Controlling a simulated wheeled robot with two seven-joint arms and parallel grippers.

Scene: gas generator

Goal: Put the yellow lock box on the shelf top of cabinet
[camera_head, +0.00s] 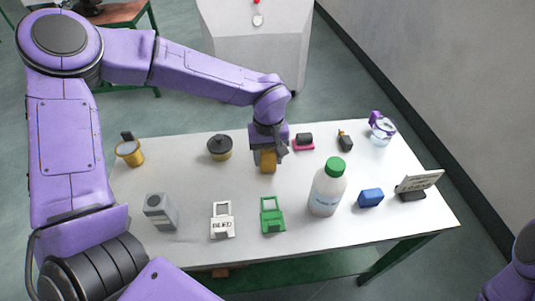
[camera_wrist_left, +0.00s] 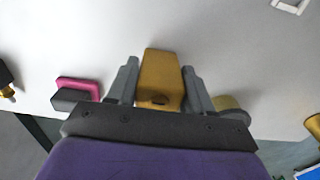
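The yellow lock box (camera_head: 267,161) is at the back middle of the white table, directly under my left gripper (camera_head: 268,150). In the left wrist view the yellow lock box (camera_wrist_left: 160,78) lies between the two grey fingers of the left gripper (camera_wrist_left: 160,85), which sit close against both its sides. I cannot tell whether its underside touches the table. A white cabinet-like block (camera_head: 250,45) stands behind the table, with a small red and pale item on it. My right gripper is out of view; only part of the right arm shows at the lower right.
On the white table (camera_head: 190,190) a black-and-yellow round item (camera_head: 220,147) and a pink-and-black item (camera_head: 303,142) flank the gripper. A green-capped bottle (camera_head: 327,188), green lockout (camera_head: 272,216), white lockout (camera_head: 222,220) and blue block (camera_head: 371,198) stand nearer the front. A wall is at right.

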